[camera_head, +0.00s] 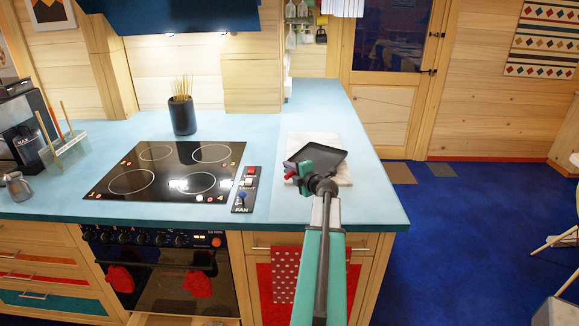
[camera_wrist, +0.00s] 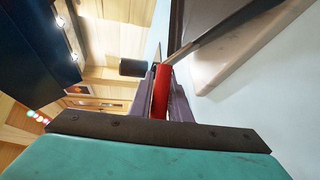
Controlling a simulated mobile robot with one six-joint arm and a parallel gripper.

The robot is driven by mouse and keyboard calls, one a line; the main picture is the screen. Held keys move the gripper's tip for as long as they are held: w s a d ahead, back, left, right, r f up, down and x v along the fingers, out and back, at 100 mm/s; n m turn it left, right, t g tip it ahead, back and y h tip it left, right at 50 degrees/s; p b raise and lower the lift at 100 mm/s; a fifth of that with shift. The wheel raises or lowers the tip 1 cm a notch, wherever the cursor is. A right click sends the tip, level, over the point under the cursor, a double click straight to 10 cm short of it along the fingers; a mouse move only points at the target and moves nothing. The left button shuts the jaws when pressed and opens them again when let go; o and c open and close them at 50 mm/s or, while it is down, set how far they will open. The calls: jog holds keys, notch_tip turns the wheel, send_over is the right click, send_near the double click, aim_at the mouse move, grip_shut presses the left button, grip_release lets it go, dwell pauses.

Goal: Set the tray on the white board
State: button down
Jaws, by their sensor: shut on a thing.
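The tray (camera_head: 328,160) is dark, flat and square with a low rim. In the head view it lies over the white board (camera_head: 343,178), which shows around its back and right sides. In the wrist view the tray (camera_wrist: 205,28) runs close along the pale board (camera_wrist: 235,60); I cannot tell whether they touch. My gripper (camera_head: 291,172) is at the tray's left side. In the wrist view my gripper (camera_wrist: 160,95) is shut on a red handle (camera_wrist: 161,92) that seems to belong to the tray. My wrist hides the tray's near left corner.
The board lies on the blue counter (camera_head: 376,200), near its right end. A black cooktop (camera_head: 165,172) with a control panel (camera_head: 246,189) lies to the left. A dark pot of sticks (camera_head: 183,115) stands behind it. The counter behind the board is clear.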

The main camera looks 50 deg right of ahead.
jog(key=shift+f, duration=0.95)
dwell(0.4)
jog(key=c, duration=1.6)
grip_release()
jog(key=shift+o, duration=0.2)
jog(key=shift+s, duration=0.1)
jog(key=shift+b+v, duration=1.35)
jog(key=shift+v, duration=5.45)
jog(key=shift+r, duration=0.1)
